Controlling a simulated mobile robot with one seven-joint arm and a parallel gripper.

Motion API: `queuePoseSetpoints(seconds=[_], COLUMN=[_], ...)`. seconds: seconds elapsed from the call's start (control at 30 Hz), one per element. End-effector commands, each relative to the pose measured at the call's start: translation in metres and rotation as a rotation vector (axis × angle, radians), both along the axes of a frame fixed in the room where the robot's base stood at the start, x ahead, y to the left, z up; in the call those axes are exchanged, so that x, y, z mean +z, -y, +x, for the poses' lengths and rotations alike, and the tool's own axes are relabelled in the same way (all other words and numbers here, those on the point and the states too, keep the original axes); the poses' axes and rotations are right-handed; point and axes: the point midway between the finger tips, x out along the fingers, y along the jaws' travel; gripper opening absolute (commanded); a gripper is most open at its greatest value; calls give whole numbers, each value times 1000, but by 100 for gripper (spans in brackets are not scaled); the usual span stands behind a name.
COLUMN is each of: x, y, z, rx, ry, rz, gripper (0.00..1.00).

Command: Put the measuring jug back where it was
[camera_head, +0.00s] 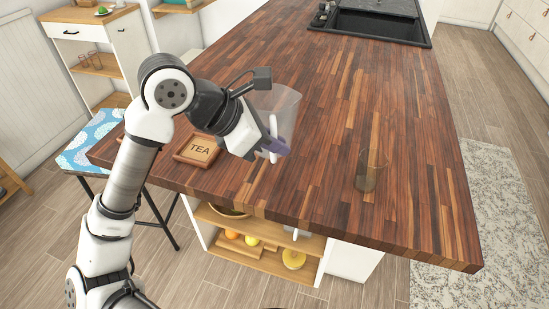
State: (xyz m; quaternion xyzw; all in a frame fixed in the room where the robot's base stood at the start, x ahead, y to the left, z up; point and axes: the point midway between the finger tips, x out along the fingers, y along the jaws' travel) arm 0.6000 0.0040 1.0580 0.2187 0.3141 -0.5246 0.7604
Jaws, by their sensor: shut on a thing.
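The measuring jug (285,103) is a clear, see-through vessel with a pale handle, at the left part of the wooden counter (330,80). My gripper (272,148) is shut on the jug, at its handle side. My arm comes in from the left and hides part of the jug. I cannot tell whether the jug's base touches the counter or is held just above it.
A wooden TEA box (197,150) lies left of my gripper. A clear glass (367,175) stands on the right near the front edge. A dark sink (375,22) is at the back. Open shelves (262,262) hold fruit below. The counter's middle is clear.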

Motion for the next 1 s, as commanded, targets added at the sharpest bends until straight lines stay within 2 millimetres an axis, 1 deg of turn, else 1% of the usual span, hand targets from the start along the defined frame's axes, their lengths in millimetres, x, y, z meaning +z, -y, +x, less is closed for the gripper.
queuePoseSetpoints(seconds=[0.03, 0.27, 0.4, 0.5, 0.97, 1.0], x=[-6, -23, -42, -50, -57, -56], y=[0, 0, 0, 0, 0, 0], z=[0, 0, 0, 0, 0, 0], rx=[1, 0, 1, 1, 0, 1], ry=[-3, -3, -2, -1, 1, 0], rz=[-2, -1, -2, -1, 1, 2], gripper=[0, 0, 0, 0, 0, 13])
